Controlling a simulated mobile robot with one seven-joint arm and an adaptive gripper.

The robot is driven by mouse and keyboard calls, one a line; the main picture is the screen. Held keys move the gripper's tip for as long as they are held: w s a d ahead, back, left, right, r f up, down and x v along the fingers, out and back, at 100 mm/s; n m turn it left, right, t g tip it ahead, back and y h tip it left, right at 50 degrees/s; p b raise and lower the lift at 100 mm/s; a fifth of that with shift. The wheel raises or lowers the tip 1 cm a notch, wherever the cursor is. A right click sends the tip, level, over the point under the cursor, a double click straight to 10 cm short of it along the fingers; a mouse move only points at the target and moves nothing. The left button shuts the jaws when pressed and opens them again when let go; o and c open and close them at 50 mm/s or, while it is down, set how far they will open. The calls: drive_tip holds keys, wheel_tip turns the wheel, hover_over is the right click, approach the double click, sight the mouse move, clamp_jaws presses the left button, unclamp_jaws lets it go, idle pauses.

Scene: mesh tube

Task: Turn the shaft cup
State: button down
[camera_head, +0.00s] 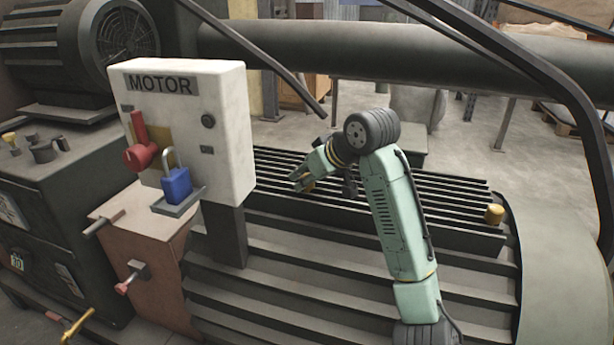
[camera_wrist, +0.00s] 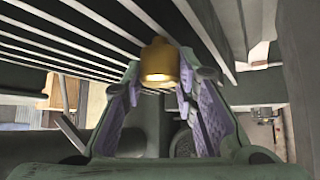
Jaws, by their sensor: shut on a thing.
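A yellow cup (camera_wrist: 159,60) sits between the two fingertips of my gripper (camera_wrist: 160,82) in the wrist view, its lit round end toward the camera. The fingers are shut on it, one on each side. In the head view my gripper (camera_head: 303,181) reaches left over the slatted machine top, and only a small yellow patch shows at its fingertips. A second yellow cup (camera_head: 495,213) stands upright at the right end of the slats, well apart from my gripper. How the held cup is seated is hidden.
Dark slats (camera_head: 400,192) run beneath my arm. The white MOTOR box (camera_head: 227,130) stands on a post left of my gripper, with a red lever (camera_head: 140,145) and a blue padlock (camera_head: 177,185). A large dark pipe (camera_head: 300,50) runs behind. Dark bent bars (camera_head: 545,80) rise at right.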

drive_tip(key=m+t+h, duration=0.1)
drive_tip(key=m+h, duration=0.1)
drive_tip(key=m, duration=0.1)
drive_tip(key=shift+a+r+p, duration=0.1)
drive_tip(key=shift+p, duration=0.25)
drive_tip(key=m+t+h+p, duration=0.1)
drive_tip(key=m+h, duration=0.1)
drive_tip(key=m, duration=0.1)
drive_tip(key=shift+m+h, duration=0.3)
drive_tip(key=shift+h, duration=0.1)
drive_tip(key=m+h+p, duration=0.2)
drive_tip(key=p, duration=0.1)
drive_tip(key=shift+r+m, duration=0.1)
drive_tip(key=shift+m, duration=0.2)
drive_tip(key=shift+m+h+p, duration=0.3)
drive_tip(key=shift+p, duration=0.2)
drive_tip(key=shift+f, duration=0.2)
drive_tip(key=c, duration=1.3)
unclamp_jaws()
